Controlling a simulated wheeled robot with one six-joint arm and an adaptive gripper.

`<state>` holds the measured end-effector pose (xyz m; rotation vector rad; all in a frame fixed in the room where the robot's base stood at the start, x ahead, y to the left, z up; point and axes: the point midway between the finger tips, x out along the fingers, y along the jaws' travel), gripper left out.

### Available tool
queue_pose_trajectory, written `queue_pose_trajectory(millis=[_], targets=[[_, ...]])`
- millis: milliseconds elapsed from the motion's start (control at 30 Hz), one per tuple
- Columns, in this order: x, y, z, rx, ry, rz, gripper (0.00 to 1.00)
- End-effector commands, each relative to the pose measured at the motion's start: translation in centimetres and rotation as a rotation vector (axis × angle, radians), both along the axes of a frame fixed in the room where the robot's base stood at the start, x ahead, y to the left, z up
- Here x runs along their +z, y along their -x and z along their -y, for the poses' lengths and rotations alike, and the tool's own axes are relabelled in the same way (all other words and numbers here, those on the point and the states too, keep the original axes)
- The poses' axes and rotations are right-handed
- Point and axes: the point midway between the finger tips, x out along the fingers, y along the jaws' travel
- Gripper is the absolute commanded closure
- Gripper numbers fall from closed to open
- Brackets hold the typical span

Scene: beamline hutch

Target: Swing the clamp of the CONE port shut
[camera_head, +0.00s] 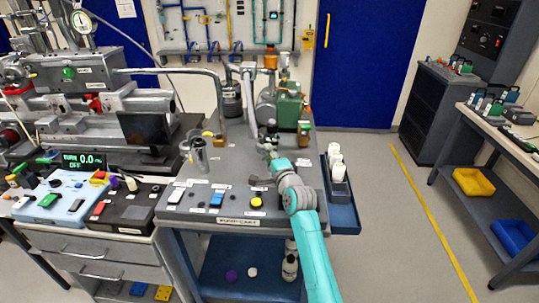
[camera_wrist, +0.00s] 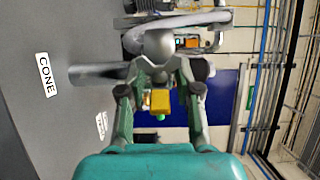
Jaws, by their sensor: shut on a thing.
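My gripper (camera_wrist: 159,70) is shut on a rounded grey metal piece (camera_wrist: 159,43) in the wrist view, which looks like part of the CONE port's clamp. A grey tube (camera_wrist: 92,71) runs left from it, close to the CONE label (camera_wrist: 46,74) on the grey surface. In the head view my gripper (camera_head: 269,150) is low over the right part of the pump cart (camera_head: 235,163), among small grey fittings. My fingers hide much of the clamp, and its swing angle cannot be told.
A tall grey pipe (camera_head: 250,95) stands just behind my gripper, with a green pump body (camera_head: 289,108) at its right. A metal cylinder (camera_head: 200,155) stands to the left. White bottles (camera_head: 336,163) sit in a side tray at the cart's right. Open floor lies further right.

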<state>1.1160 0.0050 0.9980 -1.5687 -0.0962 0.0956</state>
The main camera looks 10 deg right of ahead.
Motion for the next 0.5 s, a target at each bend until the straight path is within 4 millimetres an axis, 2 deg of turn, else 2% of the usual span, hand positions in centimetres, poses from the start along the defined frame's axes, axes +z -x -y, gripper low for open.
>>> queue_pose_trajectory(millis=[500], targets=[[-0.04,-0.09,0.96,0.085,-0.002,-0.001,1.00]])
